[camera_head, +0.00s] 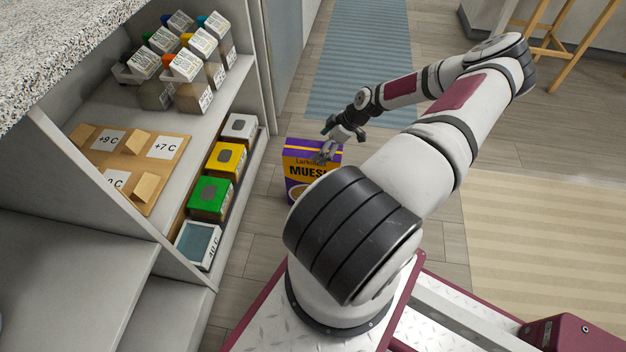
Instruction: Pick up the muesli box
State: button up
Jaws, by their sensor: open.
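The muesli box (298,171) is purple with a yellow band and the word "MUESLI" on its front. It stands upright on the wooden floor, just right of the shelf unit. My arm hides its lower right part. My gripper (323,155) is open and points down at the top right of the box, overlapping its upper front in this view. I cannot tell whether the fingers touch the box or are around it.
The shelf unit (245,100) stands close on the left. It holds several labelled containers (185,62), a wooden board (110,152) with cards, and a row of coloured boxes (210,197).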

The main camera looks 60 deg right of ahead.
aim_at(315, 149)
jog(key=shift+d+b+x, duration=0.15)
jog(key=shift+b+x, duration=0.55)
jog(key=shift+x, duration=0.7)
jog(key=shift+d+b+x, duration=0.1)
jog(key=shift+b+x, duration=0.6)
jog(key=shift+x, duration=0.7)
jog(key=shift+r, duration=0.1)
jog(key=c, duration=2)
jog(key=shift+r, duration=0.15)
jog(key=shift+c, duration=0.2)
